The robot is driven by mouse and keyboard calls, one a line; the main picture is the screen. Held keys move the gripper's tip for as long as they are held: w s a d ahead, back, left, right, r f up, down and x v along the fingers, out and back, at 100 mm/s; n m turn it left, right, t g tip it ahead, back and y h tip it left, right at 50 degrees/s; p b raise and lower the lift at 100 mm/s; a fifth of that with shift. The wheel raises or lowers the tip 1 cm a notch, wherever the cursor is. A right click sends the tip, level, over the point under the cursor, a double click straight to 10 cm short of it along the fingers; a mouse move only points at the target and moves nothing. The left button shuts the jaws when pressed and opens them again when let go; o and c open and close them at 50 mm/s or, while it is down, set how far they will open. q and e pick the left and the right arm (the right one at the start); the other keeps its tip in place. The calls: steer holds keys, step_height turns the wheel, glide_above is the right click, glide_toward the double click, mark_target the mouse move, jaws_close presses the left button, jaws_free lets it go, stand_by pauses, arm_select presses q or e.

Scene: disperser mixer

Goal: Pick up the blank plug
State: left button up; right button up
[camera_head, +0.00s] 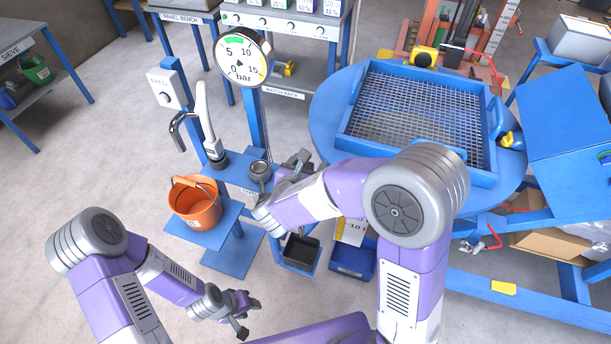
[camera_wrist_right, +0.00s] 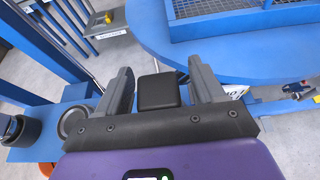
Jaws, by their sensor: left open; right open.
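I cannot tell for sure which thing is the blank plug. A round grey fitting (camera_head: 260,170) with a dark centre sits on the small blue stand, left of my right gripper (camera_head: 299,167). It also shows in the right wrist view (camera_wrist_right: 73,122), left of the fingers. My right gripper is open, with its fingers apart in the wrist view (camera_wrist_right: 160,72). A dark rounded block (camera_wrist_right: 158,92) shows between the finger bases; I cannot tell whether it is part of the gripper. My left gripper (camera_head: 246,316) is open and low at the front, away from the stand.
An orange bucket (camera_head: 195,203) stands on a blue step left of the fitting. A pressure gauge (camera_head: 242,58) and a silver-and-black tap (camera_head: 205,130) rise behind. A round blue table (camera_head: 330,105) carries a mesh-bottomed tray (camera_head: 350,140). A black bin (camera_head: 300,252) sits below my right arm.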

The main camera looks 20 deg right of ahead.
steer(key=c, duration=1.2)
steer(key=shift+r, duration=0.15)
